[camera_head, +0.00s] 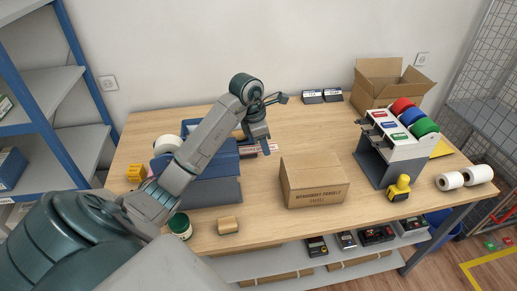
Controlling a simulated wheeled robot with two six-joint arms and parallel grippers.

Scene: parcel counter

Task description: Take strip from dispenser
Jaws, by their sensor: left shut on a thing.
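The dispenser (381,166) is a grey stand on the right of the table. It carries a red roll (402,105), a blue roll (411,116) and a green roll (424,127), with labels and dark parts on its left side. My left gripper (254,148) points down over the table beside the blue box, well left of the dispenser and apart from it. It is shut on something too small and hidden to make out. I cannot tell whether a strip is in it. My right gripper is out of view.
A closed carton (314,183) stands between my left gripper and the dispenser. The blue box (212,190) is partly behind my arm. An open carton (383,87) stands behind the dispenser. A yellow-handled tool (399,187) and white rolls (478,174) are at the right front.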

